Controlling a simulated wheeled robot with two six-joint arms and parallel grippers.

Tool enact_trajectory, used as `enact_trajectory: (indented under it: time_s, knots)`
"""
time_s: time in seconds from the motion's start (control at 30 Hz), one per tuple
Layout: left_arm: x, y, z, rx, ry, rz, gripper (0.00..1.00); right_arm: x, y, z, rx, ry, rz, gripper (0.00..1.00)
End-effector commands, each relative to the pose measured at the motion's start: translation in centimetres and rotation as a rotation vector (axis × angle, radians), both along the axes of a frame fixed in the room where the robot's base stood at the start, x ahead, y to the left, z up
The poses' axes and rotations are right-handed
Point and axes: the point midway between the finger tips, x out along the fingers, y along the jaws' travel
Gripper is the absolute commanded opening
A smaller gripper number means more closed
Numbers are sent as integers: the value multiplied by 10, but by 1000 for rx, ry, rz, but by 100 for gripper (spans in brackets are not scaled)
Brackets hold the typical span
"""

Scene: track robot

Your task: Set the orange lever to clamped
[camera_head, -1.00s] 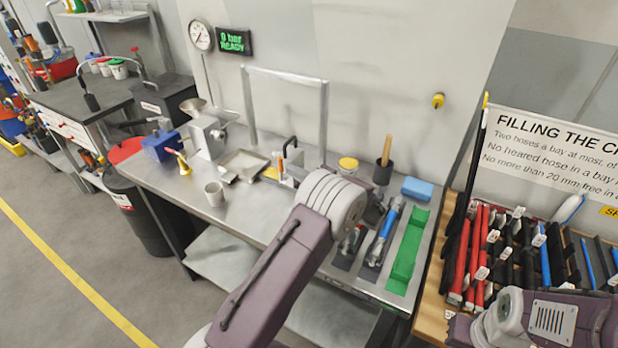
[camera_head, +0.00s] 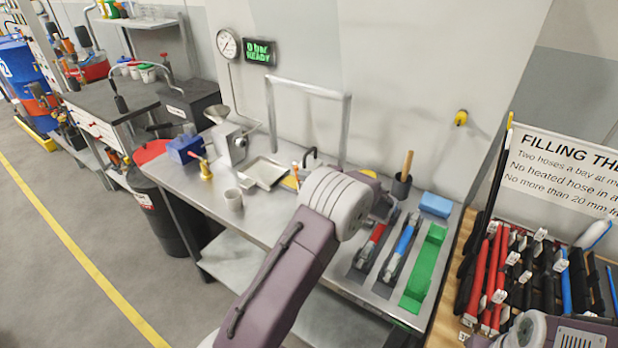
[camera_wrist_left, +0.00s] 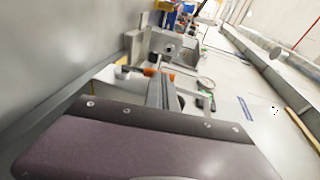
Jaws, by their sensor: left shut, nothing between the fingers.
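The orange lever (camera_wrist_left: 160,72) lies roughly level in the left wrist view, just beyond my left gripper's fingers. In the head view a small orange upright part (camera_head: 296,168) stands by a black hooked handle (camera_head: 310,154), partly hidden behind my left wrist; I cannot tell whether it is the same lever. My left gripper (camera_wrist_left: 160,80) is shut and empty, pointing toward the orange lever. Whether it touches the lever cannot be told. In the head view its fingers are hidden behind the wrist.
A metal frame (camera_head: 346,125) rises behind. A hose rack stands at right.

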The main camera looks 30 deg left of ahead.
Motion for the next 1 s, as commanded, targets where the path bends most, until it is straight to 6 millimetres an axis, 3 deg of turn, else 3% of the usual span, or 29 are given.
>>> enact_trajectory:
  time_s: [0.37, 0.8, 1.0]
  knots:
    - [2, 27, 12, -354, 24, 2, 0, 0, 0, 31, 0, 0, 0, 0]
    - [4, 56, 10, -754, 57, 4, 0, 0, 0, 108, 0, 0, 0, 0]
    - [5, 65, 1, -896, 68, 3, 0, 0, 0, 132, 0, 0, 0, 0]
